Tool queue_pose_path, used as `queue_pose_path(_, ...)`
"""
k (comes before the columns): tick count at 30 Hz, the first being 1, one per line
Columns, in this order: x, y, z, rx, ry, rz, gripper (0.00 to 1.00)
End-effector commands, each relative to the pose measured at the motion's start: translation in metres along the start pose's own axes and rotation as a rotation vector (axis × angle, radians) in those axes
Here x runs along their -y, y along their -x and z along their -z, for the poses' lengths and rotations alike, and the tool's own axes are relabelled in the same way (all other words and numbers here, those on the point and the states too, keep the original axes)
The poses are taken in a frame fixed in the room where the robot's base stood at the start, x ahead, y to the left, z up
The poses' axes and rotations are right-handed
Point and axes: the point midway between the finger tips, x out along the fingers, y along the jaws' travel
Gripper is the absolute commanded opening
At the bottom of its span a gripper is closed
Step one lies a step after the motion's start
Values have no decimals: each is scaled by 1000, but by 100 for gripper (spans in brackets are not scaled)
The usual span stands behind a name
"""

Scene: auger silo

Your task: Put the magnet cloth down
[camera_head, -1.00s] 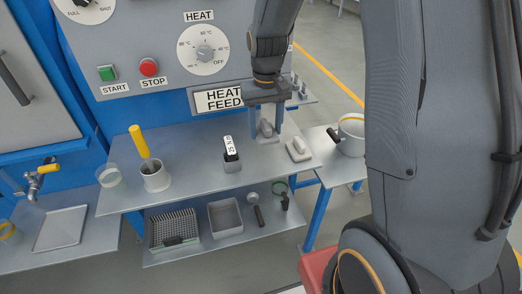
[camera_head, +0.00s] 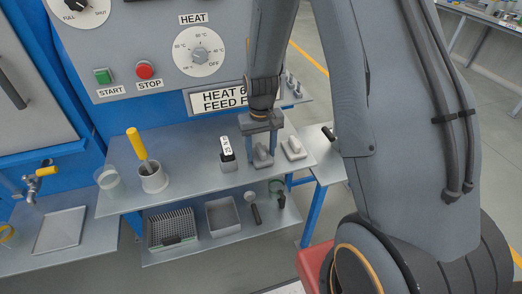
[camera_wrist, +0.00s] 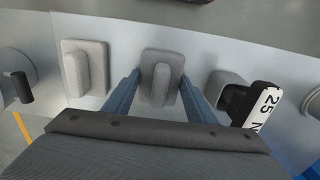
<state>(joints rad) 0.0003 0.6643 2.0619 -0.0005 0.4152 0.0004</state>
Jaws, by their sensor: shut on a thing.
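The magnet cloth, a grey pad with a raised ridge (camera_wrist: 160,82), is between my gripper's fingers. It also shows in the head view (camera_head: 262,158), at or just above the grey shelf (camera_head: 195,185). My gripper (camera_wrist: 160,84) points down and is shut on the ridge; in the head view my gripper (camera_head: 262,143) is over the shelf's right part. I cannot tell for sure whether the pad touches the shelf.
A similar pale pad (camera_head: 294,149) lies close to the right. A black and white block marked 25 (camera_head: 227,149) stands to the left. A cup with a yellow-handled tool (camera_head: 153,178) and a clear beaker (camera_head: 109,180) stand farther left. Bare shelf lies between.

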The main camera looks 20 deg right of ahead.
Motion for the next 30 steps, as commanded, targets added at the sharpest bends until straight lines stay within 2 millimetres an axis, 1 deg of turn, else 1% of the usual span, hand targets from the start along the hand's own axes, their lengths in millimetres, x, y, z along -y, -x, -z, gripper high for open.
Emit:
queue_pose_path(6, 0, -3, 0, 0, 0, 0, 33)
queue_pose_path(7, 0, -3, 0, 0, 0, 0, 53)
queue_pose_path(10, 0, -2, 0, 0, 0, 0, 70)
queue_pose_path(18, 0, -2, 0, 0, 0, 0, 70)
queue_pose_path(22, 0, 3, 0, -1, 0, 0, 70)
queue_pose_path(26, 0, 16, 2, -4, 0, 0, 70)
queue_pose_path(30, 0, 41, 2, -6, 0, 0, 70)
